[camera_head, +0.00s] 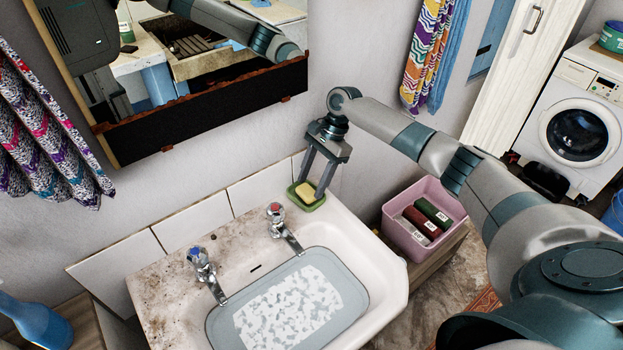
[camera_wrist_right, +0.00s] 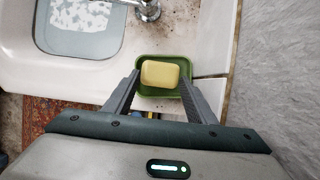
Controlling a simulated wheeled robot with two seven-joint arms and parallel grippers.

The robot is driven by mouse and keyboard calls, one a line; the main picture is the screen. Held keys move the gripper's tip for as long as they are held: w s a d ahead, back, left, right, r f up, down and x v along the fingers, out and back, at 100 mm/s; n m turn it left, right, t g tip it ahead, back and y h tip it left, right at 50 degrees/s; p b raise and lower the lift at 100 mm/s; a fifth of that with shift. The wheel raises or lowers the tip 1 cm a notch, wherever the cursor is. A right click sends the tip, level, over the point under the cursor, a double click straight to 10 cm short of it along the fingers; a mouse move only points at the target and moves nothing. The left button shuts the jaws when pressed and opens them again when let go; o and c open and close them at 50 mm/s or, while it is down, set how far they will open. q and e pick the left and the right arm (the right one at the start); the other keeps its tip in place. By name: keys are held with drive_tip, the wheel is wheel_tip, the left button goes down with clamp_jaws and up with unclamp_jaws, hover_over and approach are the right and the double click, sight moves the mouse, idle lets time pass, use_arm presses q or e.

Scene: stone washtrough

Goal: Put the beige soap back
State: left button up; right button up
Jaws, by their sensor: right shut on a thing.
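The beige soap (camera_head: 306,192) is a small pale yellow block at the green soap dish (camera_head: 318,206), on the back right corner of the sink. In the right wrist view the soap (camera_wrist_right: 160,74) shows within the outline of the dish (camera_wrist_right: 151,91). My right gripper (camera_head: 315,188) points down over the dish. Its fingers are on either side of the soap, and it is shut on it. Whether the soap touches the dish floor I cannot tell. My left gripper is not in view.
The sink (camera_head: 351,229) has two taps, the nearer one (camera_head: 201,262) blue-topped, and water with white foam (camera_head: 290,310). A pink bin (camera_head: 400,240) with several packages stands right of it. A mirror (camera_head: 225,60) hangs on the wall behind. A blue bottle (camera_head: 35,322) is at lower left.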

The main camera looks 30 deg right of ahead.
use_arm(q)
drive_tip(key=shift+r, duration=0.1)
use_arm(e)
drive_tip(key=shift+f, duration=0.45)
drive_tip(key=o, duration=1.2)
drive_tip(key=shift+o, duration=0.2)
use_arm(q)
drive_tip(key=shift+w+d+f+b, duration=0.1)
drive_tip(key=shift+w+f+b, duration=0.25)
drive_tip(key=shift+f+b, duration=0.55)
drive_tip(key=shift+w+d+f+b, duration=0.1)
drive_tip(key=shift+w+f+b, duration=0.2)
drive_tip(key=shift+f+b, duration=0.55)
use_arm(e)
drive_tip(key=v, duration=1.7)
drive_tip(key=shift+r, duration=0.2)
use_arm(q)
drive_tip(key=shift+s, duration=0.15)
